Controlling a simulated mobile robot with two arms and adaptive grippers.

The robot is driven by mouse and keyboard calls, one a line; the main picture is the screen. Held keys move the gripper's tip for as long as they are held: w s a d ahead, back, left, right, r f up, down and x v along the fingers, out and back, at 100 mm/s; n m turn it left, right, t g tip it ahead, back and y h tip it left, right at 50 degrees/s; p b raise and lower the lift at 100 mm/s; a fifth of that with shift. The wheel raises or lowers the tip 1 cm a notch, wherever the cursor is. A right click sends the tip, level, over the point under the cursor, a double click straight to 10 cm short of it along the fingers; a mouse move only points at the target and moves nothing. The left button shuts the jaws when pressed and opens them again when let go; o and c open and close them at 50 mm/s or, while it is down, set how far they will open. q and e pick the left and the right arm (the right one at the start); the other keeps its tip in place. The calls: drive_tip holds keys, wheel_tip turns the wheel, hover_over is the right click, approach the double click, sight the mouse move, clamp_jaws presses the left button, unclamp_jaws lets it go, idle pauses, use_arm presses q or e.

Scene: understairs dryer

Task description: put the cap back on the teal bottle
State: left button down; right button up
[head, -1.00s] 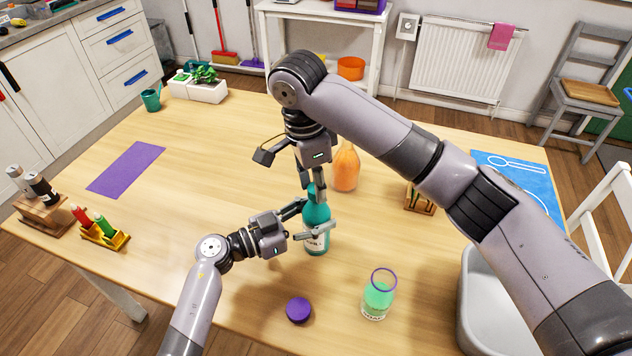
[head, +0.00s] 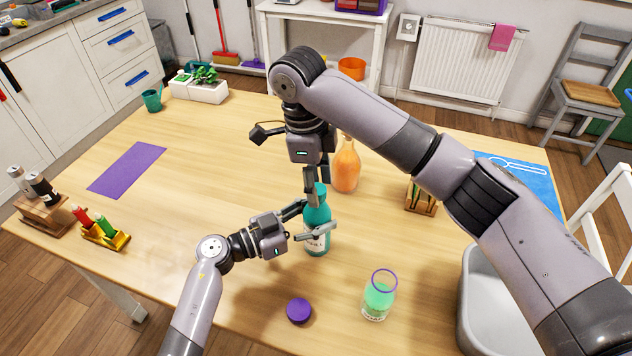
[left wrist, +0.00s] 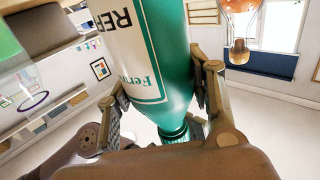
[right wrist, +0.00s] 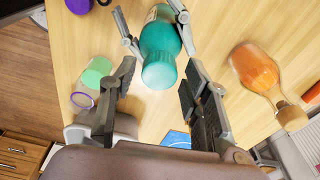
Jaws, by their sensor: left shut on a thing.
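The teal bottle (head: 317,238) stands upright near the middle of the table. My left gripper (head: 316,234) is shut around its body from the left; the left wrist view shows a finger on either side of the bottle (left wrist: 168,70) and a ridged teal ring at its neck (left wrist: 175,134). My right gripper (head: 312,196) points down at the bottle's top. In the right wrist view its fingers (right wrist: 155,95) are spread, with the rounded teal top (right wrist: 160,73) showing between and beyond them. I cannot tell whether that top is a separate cap.
A purple lid (head: 299,310) lies on the table in front. A jar of green liquid with a purple rim (head: 379,294) stands to its right. An orange bottle (head: 346,166) stands close behind the teal one.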

drive_tip(key=shift+o, duration=0.3)
drive_tip(key=shift+r, duration=2.25)
drive_tip(key=shift+c, duration=0.5)
